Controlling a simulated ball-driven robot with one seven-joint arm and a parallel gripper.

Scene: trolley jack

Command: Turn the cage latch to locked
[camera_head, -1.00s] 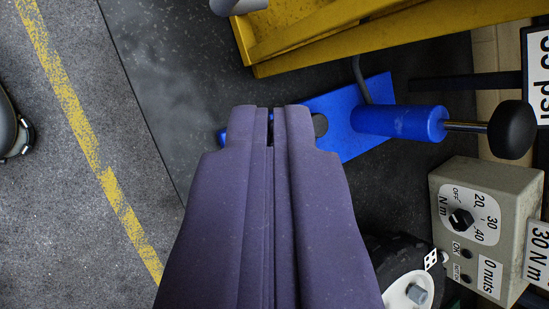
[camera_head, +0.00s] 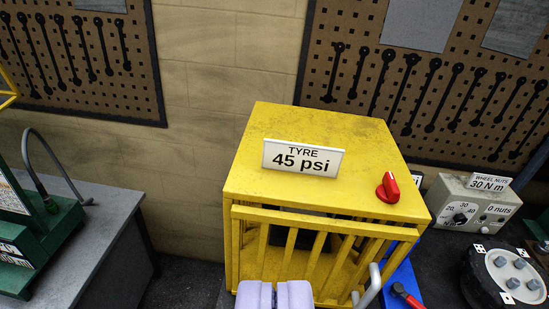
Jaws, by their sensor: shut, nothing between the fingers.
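The yellow tyre cage (camera_head: 320,130) stands in the middle of the head camera view, with upright bars across its front. A red latch knob (camera_head: 388,190) sits on its top near the right front corner, its raised grip pointing away towards the back. A grey curved handle (camera_head: 373,284) shows at the lower right of the barred front. My gripper (camera_head: 274,293) is shut and empty at the bottom edge, in front of the bars and below and left of the knob. Something dark inside the cage is partly hidden by the bars.
A "TYRE 45 psi" sign (camera_head: 303,158) stands on the cage top. At right are a grey torque box (camera_head: 470,207), a wheel hub with nuts (camera_head: 514,275) and a red-ended handle (camera_head: 407,295). A grey bench (camera_head: 100,225) with a green machine (camera_head: 38,235) is at left.

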